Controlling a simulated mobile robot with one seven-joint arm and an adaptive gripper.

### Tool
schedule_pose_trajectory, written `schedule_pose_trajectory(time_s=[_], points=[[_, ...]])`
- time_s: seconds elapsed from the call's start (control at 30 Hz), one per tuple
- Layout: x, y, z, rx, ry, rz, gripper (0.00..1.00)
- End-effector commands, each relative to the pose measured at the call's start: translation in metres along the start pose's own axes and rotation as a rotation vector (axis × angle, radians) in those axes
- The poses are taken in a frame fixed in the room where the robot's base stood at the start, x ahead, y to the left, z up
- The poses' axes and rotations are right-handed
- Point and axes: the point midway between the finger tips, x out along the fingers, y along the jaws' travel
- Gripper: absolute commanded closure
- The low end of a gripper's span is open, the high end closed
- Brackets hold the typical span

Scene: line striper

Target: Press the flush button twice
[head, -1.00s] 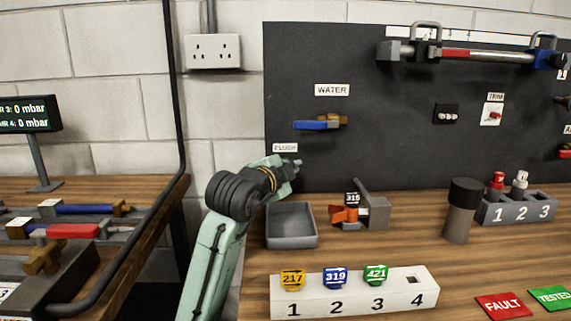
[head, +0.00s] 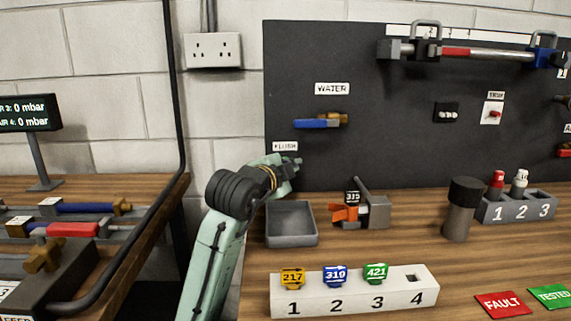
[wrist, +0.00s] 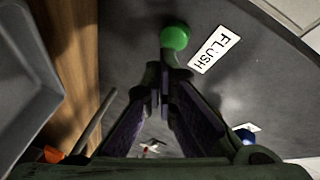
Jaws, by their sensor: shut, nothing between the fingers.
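The flush button is a round green knob (wrist: 175,37) on the dark panel in the wrist view, beside the white FLUSH label (wrist: 214,50). The label also shows in the head view (head: 285,147), just above my gripper (head: 296,162). In the wrist view my gripper (wrist: 166,72) is shut and empty, its fingertips right at the near edge of the green button. I cannot tell whether they touch it. In the head view the button is hidden by my gripper.
A grey tray (head: 291,243) lies on the bench below my gripper. A grey holder with an orange clip (head: 346,213) stands right of it. The blue-handled WATER valve (head: 318,124) is on the panel (head: 390,160) to the upper right. A numbered white block (head: 350,300) is in front.

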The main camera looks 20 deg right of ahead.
Motion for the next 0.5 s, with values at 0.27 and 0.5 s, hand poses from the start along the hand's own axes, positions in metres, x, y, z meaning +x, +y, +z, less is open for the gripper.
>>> schedule_pose_trajectory(time_s=[0.27, 0.5], points=[[0.0, 0.0, 0.0, 0.0, 0.0, 0.0, 1.0], [0.0045, -0.0023, 0.0016, -0.001, 0.0, 0.0, 1.0]])
